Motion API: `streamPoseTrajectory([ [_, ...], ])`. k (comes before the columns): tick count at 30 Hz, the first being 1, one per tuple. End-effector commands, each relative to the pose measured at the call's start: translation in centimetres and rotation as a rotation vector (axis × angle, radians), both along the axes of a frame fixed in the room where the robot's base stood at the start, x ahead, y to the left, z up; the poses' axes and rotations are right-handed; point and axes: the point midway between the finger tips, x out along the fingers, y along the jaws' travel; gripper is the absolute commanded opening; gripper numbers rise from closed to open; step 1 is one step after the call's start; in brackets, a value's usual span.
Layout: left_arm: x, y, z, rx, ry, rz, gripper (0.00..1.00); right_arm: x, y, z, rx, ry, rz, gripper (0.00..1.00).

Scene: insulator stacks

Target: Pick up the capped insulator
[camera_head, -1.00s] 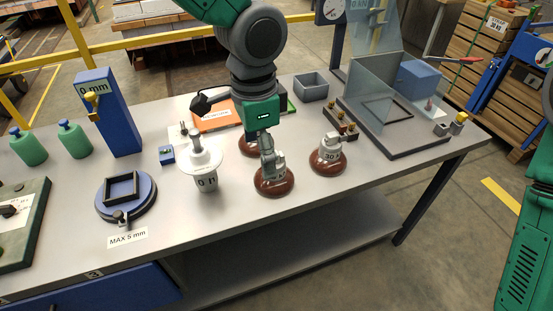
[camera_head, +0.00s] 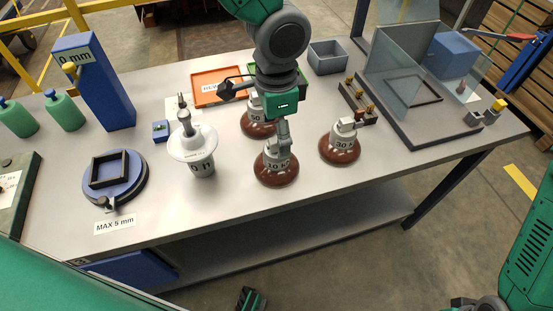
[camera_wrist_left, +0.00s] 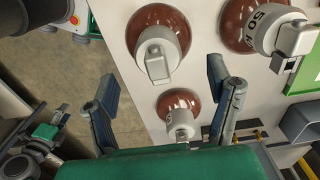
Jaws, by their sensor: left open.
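Three brown insulators with grey metal caps stand upright on the grey table. The one marked 10 (camera_head: 277,177) is nearest the front edge, the one marked 50 (camera_head: 256,128) is behind it, and the one marked 30 (camera_head: 340,148) is to the right. My left gripper (camera_head: 283,128) hangs above the 10 insulator and partly overlaps its cap in the head view. In the left wrist view my left gripper (camera_wrist_left: 169,88) is open, its fingers apart and empty. The 50 insulator (camera_wrist_left: 238,25) shows beyond the right finger.
A white disc-topped piece (camera_head: 194,148) with an upright pin stands left of the insulators. An orange tray (camera_head: 218,84), a grey bin (camera_head: 328,57) and a terminal block (camera_head: 358,97) lie behind. A clear-screened fixture (camera_head: 410,95) stands to the right.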

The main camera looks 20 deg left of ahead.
Motion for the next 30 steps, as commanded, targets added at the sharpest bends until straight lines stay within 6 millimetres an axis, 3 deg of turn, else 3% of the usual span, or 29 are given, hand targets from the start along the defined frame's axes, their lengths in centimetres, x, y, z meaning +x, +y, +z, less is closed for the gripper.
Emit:
streamPoseTrajectory([
  [5, -0.1, 0.0, -1.2, 0.000, 0.001, 0.000, 0.74, 0.0, 0.0, -0.2, 0.000, -0.001, 0.000, 0.40],
  [12, -0.1, 0.1, -4.8, 0.001, 0.002, -0.002, 0.74, 0.0, 0.0, -0.7, 0.000, -0.001, 0.000, 0.40],
  [20, -0.1, 0.1, -5.2, 0.000, -0.001, 0.000, 0.74, 0.0, 0.0, -0.7, 0.000, -0.001, 0.000, 0.40],
  [26, 0.0, 0.1, -5.2, 0.000, -0.001, -0.001, 0.07, 0.0, 0.0, -0.7, 0.000, -0.001, 0.000, 0.40],
  [27, 0.0, 0.1, -5.3, 0.000, -0.001, -0.001, 0.00, 0.0, 0.0, -0.7, 0.000, -0.001, 0.000, 0.40],
  [30, 0.1, 0.0, -5.2, -0.001, -0.003, 0.000, 0.00, 0.0, 0.0, -0.7, 0.000, -0.001, 0.000, 0.40],
])
